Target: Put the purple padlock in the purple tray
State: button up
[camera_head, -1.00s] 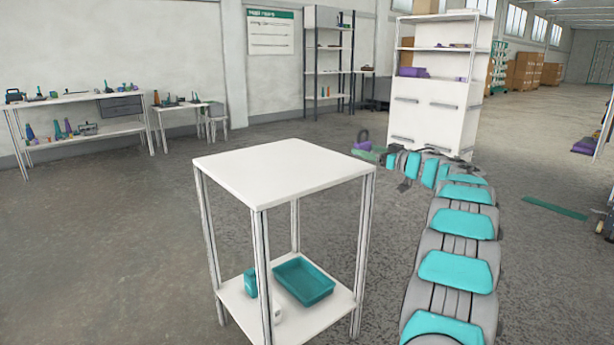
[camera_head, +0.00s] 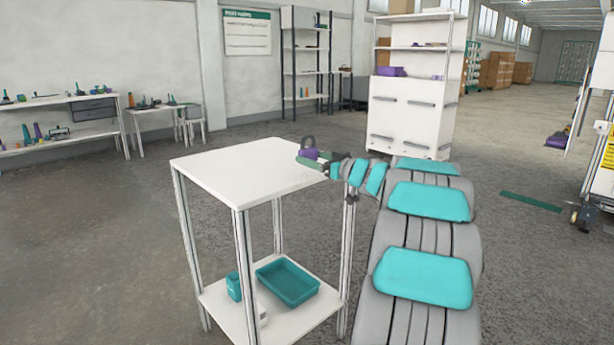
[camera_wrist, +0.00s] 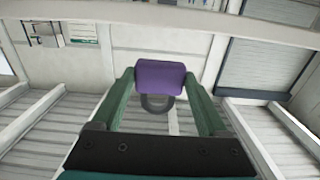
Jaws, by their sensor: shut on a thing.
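The purple padlock (camera_head: 308,154) with its dark shackle is held in my gripper (camera_head: 316,159), at the far right part of the white table top in the head view. In the wrist view the padlock (camera_wrist: 160,79) sits between the two green fingers of my gripper (camera_wrist: 163,88), its shackle pointing toward the palm. My gripper is shut on it. I cannot tell its height over the table top. A purple tray-like thing (camera_head: 391,71) lies on a shelf of the white cabinet at the back; it is too small to be sure it is the tray.
The white table (camera_head: 235,172) has a bare top. Its lower shelf holds a teal bin (camera_head: 288,282) and a small teal item (camera_head: 234,287). The white cabinet (camera_head: 412,115) stands behind. Another purple thing (camera_head: 558,139) shows at right. Open floor lies to the left.

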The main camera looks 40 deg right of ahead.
aim_at(308, 181)
jog(key=shift+s+a, duration=0.1)
jog(key=shift+a, duration=1.05)
jog(key=shift+a+f, duration=0.1)
jog(key=shift+f, duration=1.75)
jog(key=shift+f, duration=0.1)
jog(key=o, duration=1.5)
jog(key=shift+s+b, duration=0.2)
jog(key=shift+b, duration=0.1)
jog(key=s, duration=0.7)
jog(key=s+d, duration=0.1)
jog(key=s, duration=0.3)
jog(key=shift+s, duration=0.3)
